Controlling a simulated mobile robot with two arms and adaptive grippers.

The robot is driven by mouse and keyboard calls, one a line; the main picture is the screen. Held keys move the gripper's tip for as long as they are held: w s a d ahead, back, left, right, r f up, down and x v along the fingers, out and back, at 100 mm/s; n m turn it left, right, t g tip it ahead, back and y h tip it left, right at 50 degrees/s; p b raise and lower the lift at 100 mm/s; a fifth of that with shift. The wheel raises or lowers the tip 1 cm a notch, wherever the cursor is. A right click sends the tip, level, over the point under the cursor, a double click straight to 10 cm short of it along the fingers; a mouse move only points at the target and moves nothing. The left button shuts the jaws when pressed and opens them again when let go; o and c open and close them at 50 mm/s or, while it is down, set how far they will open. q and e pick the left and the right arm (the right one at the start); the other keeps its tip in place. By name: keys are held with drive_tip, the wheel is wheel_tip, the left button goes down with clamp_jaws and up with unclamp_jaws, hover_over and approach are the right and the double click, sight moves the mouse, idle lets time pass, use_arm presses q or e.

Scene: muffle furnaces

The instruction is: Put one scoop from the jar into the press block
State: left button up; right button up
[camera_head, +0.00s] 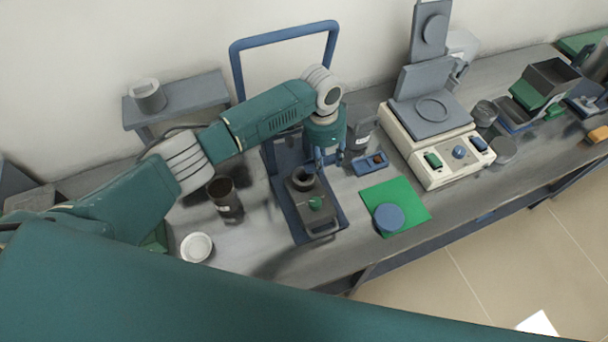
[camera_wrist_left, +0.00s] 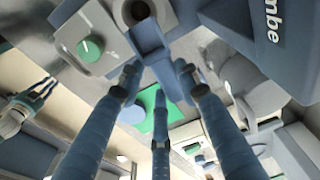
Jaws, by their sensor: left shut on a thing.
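The press block (camera_head: 303,191) is a grey block with a round opening on top and a green knob (camera_head: 315,203), standing on the blue press base. It also shows in the left wrist view (camera_wrist_left: 68,36). My left gripper (camera_head: 329,161) is at the block's upper right side, pointing down. In the wrist view its fingers (camera_wrist_left: 158,82) are shut on a blue-grey piece, apparently the scoop (camera_wrist_left: 150,38), whose far end lies beside the opening. The scoop's contents cannot be made out. An open dark jar (camera_head: 222,187) with a pale label stands left of the press. My right gripper is not in view.
A blue press frame (camera_head: 236,62) rises behind the block. A white dish (camera_head: 196,247) sits front left. Right are a small blue tray (camera_head: 370,163), a green mat (camera_head: 408,196) with a blue round piece (camera_head: 389,217), and a balance (camera_head: 429,160). The bench's front edge is close.

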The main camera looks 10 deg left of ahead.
use_arm(q)
drive_tip(key=shift+a, duration=0.15)
drive_tip(key=f+y+b, duration=0.1)
drive_tip(key=b, duration=0.1)
drive_tip(key=d+f+g+y+b, duration=0.1)
drive_tip(key=b, duration=0.1)
drive_tip(key=shift+w, duration=0.2)
drive_tip(key=y+b, duration=0.1)
drive_tip(key=b, duration=0.1)
drive_tip(key=shift+a+g+b, duration=0.15)
drive_tip(key=shift+g+b, duration=0.25)
drive_tip(key=shift+r, duration=0.1)
wheel_tip(320, 180, up, 4)
drive_tip(key=p, duration=0.4)
drive_tip(key=shift+s, duration=0.1)
